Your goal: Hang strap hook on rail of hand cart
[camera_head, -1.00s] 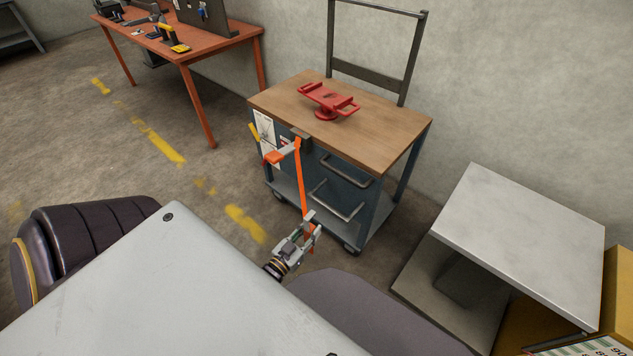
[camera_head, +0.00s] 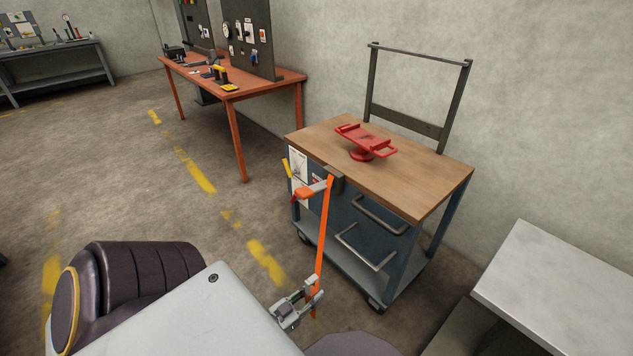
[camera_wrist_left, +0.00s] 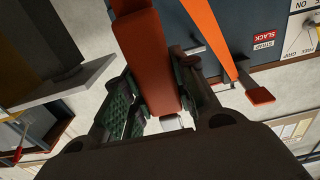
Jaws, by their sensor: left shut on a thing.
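The hand cart has a wooden top (camera_head: 400,168), a dark blue body and a tall dark frame (camera_head: 405,122) with a top bar at its back. An orange strap (camera_head: 322,235) runs from a grey bracket (camera_head: 334,179) at the cart's top edge down to my left gripper (camera_head: 312,292). An orange lever (camera_head: 304,192) sticks out beside the bracket. My left gripper is shut on the strap's lower end, below and in front of the bracket. The left wrist view shows a red-orange piece (camera_wrist_left: 147,60) between the fingers. I cannot make out the hook's shape. My right gripper is not in view.
A red swivel fixture (camera_head: 365,142) stands on the cart top. A grey table (camera_head: 570,285) stands at the right, an orange workbench (camera_head: 250,88) behind at the left. Floor at the left is clear.

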